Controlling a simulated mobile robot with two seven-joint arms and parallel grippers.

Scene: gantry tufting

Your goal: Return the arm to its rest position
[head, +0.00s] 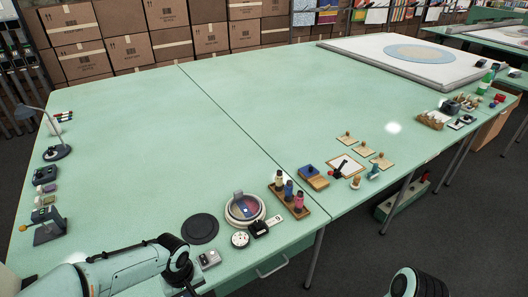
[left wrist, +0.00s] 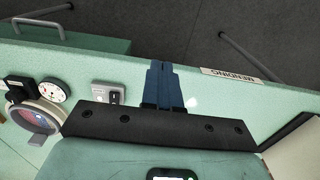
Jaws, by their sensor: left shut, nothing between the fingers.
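My left arm (head: 130,266) comes in from the lower left over the front edge of the green table. Its gripper (left wrist: 158,66) shows in the left wrist view as two dark blue fingers side by side, shut and empty, over the table's front edge by the floor. In the head view the gripper is mostly cut off at the bottom edge. A rounded part of my right arm (head: 415,284) shows at the lower right; its gripper is out of view.
Near my left arm are a black disc (head: 200,228), a round dish (head: 245,209), a dial gauge (head: 240,240) and a small switch box (head: 208,259). The box also shows in the left wrist view (left wrist: 108,93). A bottle rack (head: 290,202) stands to the right. The table middle is clear.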

